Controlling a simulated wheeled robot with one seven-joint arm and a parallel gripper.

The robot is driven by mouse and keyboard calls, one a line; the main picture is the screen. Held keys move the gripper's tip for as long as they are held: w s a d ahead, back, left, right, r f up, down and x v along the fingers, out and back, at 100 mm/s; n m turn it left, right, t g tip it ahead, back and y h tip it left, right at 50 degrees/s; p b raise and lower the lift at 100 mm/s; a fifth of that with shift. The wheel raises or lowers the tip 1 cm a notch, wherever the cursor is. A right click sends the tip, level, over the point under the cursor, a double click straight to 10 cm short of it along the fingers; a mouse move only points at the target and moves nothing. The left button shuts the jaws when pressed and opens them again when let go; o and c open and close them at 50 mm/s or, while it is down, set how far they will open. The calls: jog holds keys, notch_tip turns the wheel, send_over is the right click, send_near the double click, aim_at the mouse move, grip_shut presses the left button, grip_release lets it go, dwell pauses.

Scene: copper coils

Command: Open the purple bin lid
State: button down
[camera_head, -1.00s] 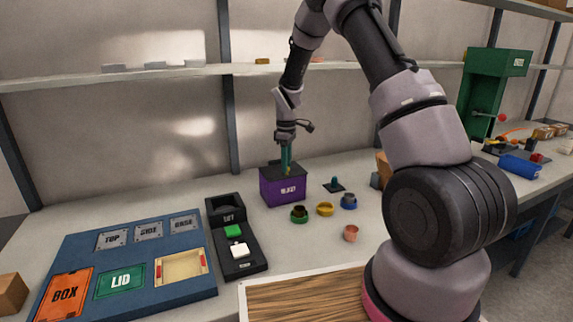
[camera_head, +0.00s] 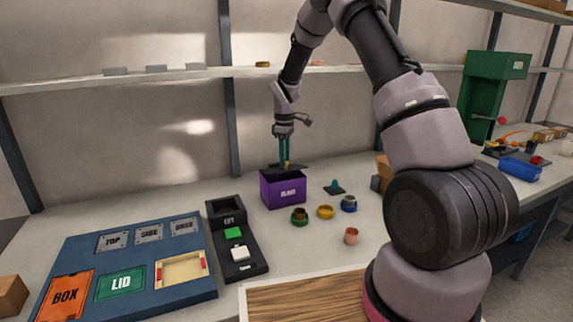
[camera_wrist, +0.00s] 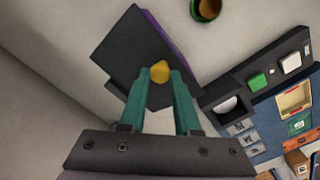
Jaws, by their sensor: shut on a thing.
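The purple bin (camera_head: 283,192) stands on the bench with a white label on its front. Its dark lid (camera_head: 298,165) is raised above the rim, and a dark gap shows below it. My gripper (camera_head: 285,163) is above the bin, its green fingers pointing down and shut on the lid's yellow knob (camera_wrist: 160,72). In the wrist view the dark lid (camera_wrist: 128,42) fills the space beyond the fingertips, with a strip of the purple bin (camera_wrist: 162,35) behind it. The inside of the bin is hidden.
Green (camera_head: 299,217), yellow (camera_head: 325,211) and blue (camera_head: 348,204) ring-shaped parts and a copper one (camera_head: 351,236) lie right of the bin. A black device (camera_head: 236,240) with green and white buttons and a blue tray (camera_head: 128,292) are to the left. A shelf (camera_head: 140,75) runs behind.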

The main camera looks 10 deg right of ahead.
jog(key=shift+w+r, duration=0.75)
jog(key=shift+w, duration=0.3)
jog(key=shift+w+r, duration=0.35)
jog(key=shift+w, duration=0.35)
jog(key=shift+d, duration=0.1)
jog(key=c, duration=0.6)
grip_release()
jog(key=shift+w+d+f, duration=0.1)
jog(key=shift+w+f, duration=0.05)
jog(key=shift+s+a, duration=0.2)
jog(key=shift+a, duration=0.1)
